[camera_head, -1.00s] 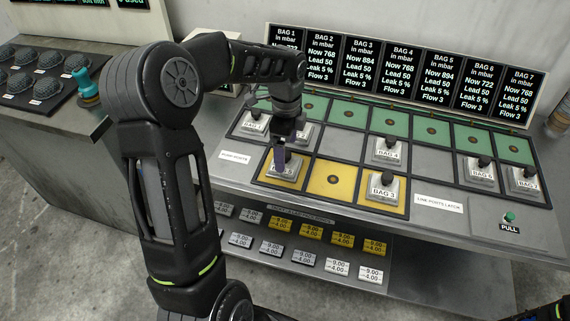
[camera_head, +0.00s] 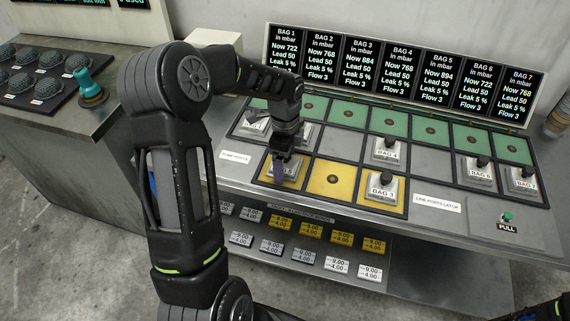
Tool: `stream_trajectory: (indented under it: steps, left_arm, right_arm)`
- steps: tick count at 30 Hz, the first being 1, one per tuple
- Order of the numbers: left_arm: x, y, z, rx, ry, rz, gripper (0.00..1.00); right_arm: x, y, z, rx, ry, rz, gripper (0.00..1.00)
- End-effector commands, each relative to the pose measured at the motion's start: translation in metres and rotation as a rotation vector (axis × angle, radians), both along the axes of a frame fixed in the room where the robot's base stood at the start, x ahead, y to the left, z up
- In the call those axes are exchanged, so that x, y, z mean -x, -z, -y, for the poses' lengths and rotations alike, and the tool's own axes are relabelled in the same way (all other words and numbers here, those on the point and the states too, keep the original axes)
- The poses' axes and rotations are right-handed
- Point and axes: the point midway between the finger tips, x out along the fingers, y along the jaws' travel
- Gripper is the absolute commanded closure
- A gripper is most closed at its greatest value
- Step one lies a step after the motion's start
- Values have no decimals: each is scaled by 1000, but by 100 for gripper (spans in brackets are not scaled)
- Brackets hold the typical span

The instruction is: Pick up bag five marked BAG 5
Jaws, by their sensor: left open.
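A pale block with a dark knob (camera_head: 290,174) sits in the left yellow cell of the press bench. Its label is mostly covered by my gripper, so I cannot read its full number; no other block in view reads BAG 5. My left gripper (camera_head: 279,176) points down at this block, over its left side. It is open, and its fingers are at or just beside the knob; I cannot tell whether they touch it. My right gripper is out of view.
BAG 3 (camera_head: 382,188) stands in the right yellow cell, BAG 4 (camera_head: 387,151) in a grey cell behind it. BAG 6 (camera_head: 479,170) and BAG 7 (camera_head: 523,179) are at the right. The middle yellow cell (camera_head: 333,179) is empty. A screen row (camera_head: 400,68) stands behind.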

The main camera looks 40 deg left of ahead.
Motion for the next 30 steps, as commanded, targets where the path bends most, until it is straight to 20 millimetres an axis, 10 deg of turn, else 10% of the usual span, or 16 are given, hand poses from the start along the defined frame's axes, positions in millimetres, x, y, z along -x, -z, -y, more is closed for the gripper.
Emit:
stream_trajectory:
  steps: [6, 30]
  left_arm:
    - [0, 0, 0, 0, 0, 0, 13]
    - [0, -1, 0, 0, 0, 1, 74]
  right_arm:
    - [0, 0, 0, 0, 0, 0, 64]
    - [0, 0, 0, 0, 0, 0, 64]
